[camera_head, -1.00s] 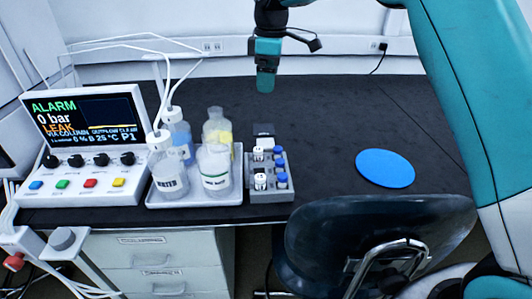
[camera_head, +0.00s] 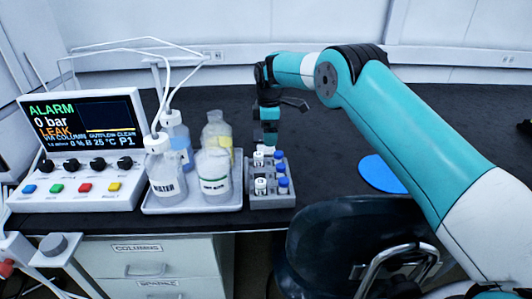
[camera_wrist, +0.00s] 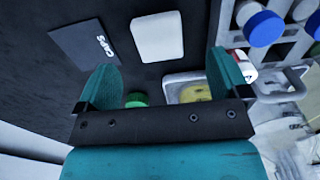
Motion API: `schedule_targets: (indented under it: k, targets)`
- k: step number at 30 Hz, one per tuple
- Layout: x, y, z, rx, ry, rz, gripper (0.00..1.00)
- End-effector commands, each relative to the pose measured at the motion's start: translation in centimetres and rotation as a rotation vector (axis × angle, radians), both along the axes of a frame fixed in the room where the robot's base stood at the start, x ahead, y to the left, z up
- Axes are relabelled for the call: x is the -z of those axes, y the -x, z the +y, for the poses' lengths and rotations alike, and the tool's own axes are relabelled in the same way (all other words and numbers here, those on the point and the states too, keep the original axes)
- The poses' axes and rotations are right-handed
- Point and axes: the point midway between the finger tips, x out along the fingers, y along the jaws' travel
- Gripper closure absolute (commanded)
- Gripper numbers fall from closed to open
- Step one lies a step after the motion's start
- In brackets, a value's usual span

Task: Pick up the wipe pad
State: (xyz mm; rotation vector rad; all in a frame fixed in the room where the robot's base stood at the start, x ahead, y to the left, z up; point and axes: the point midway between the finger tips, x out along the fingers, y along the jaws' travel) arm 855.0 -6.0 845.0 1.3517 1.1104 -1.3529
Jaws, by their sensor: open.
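The wipe pad looks to be the white rounded rectangle (camera_wrist: 157,37) lying on the dark bench in the wrist view. My gripper (camera_wrist: 163,80) is open and empty, its two teal fingers spread, with the pad beyond the fingertips and apart from them. In the head view my gripper (camera_head: 269,137) points down just behind the vial rack (camera_head: 270,200), and it hides the pad there.
A dark card marked CAPS (camera_wrist: 85,46) lies beside the pad. The vial rack also shows in the wrist view (camera_wrist: 285,55). Bottles stand in a white tray (camera_head: 190,207). A blue disc (camera_head: 380,173) lies right. The bench behind is clear.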

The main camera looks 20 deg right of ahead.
Motion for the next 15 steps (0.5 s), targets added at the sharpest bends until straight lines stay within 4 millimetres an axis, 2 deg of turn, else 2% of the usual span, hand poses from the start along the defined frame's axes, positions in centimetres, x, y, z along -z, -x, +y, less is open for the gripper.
schedule_targets:
  k: [8,15]
  targets:
    - [1.8,0.0,-0.1,0.000,0.000,0.001,0.06]
    - [5.4,-0.1,-0.4,-0.001,0.000,0.002,0.06]
